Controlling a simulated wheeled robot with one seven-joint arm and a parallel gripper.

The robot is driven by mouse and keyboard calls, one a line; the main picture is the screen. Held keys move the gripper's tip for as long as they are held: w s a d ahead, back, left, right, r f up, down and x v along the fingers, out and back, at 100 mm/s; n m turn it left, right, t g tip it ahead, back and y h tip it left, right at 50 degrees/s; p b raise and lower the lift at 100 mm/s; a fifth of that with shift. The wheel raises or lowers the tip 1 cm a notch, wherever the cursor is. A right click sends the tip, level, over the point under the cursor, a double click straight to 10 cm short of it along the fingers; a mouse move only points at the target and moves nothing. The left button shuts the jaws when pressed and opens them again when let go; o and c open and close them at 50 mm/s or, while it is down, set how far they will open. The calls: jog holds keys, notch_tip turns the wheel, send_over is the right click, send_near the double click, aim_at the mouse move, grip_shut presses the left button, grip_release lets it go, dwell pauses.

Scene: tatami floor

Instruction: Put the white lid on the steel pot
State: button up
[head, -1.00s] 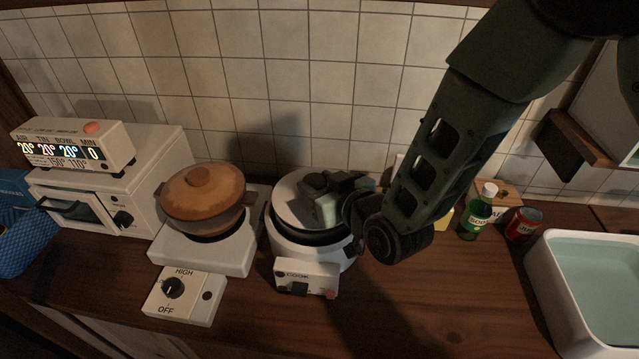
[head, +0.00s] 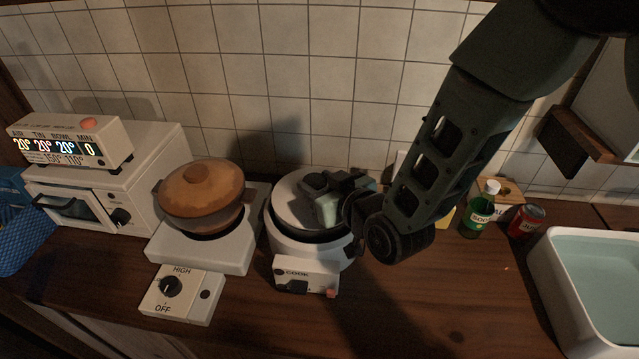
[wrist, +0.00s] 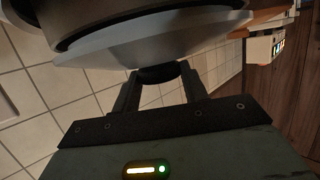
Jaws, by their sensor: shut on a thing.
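The white lid (head: 290,205) is a pale round disc over the white cooker (head: 318,252) in the middle of the counter. My gripper (head: 320,196) is above the lid; in the wrist view its two fingers (wrist: 160,82) are closed on the lid's dark knob (wrist: 158,73). A dark band (head: 322,238) shows between the lid's front edge and the cooker's white body. The lid and my gripper hide most of the opening; I cannot tell whether the lid touches the rim, nor make out the steel pot.
A brown lidded pot (head: 202,197) stands on a white burner (head: 215,245) left of the cooker. A white oven (head: 100,190) is further left. A green bottle (head: 480,212), a red can (head: 526,221) and a white basin (head: 590,290) are at right. The front counter is clear.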

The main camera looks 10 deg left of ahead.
jog(key=shift+f+b, duration=0.35)
jog(key=shift+b, duration=0.3)
dwell(0.8)
jog(key=o, duration=1.1)
jog(key=shift+o, duration=0.2)
jog(key=shift+s, duration=0.1)
jog(key=b+v, duration=0.2)
jog(key=v, duration=0.6)
jog(key=shift+s+d+b, duration=0.15)
jog(key=shift+d+b, duration=0.05)
jog(key=shift+b, duration=0.1)
jog(key=s+d+r+p, duration=0.2)
jog(key=p, duration=0.4)
